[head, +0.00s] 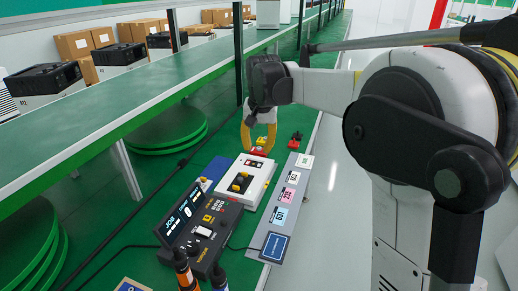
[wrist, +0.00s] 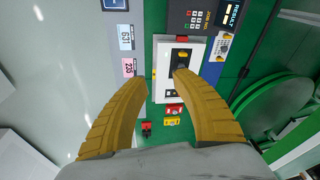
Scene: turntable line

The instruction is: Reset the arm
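My gripper (head: 258,148) hangs from my arm with its yellow fingers pointing down, over the far end of a white box (head: 261,170) on the green bench. In the wrist view the two curved fingers of my gripper (wrist: 162,79) are apart, with nothing held between them. The white box (wrist: 192,60) shows beyond the fingertips, with dark and yellow parts on its top. Whether the fingertips touch anything is hard to tell. My arm reaches out from the right in the head view.
A dark console (head: 205,225) with a lit display stands nearer than the white box. A grey strip (head: 272,218) with several labels lies on its right. Small red parts (head: 294,141) lie beyond. A raised green shelf (head: 150,85) runs along the left, with green round discs (head: 165,130) beneath.

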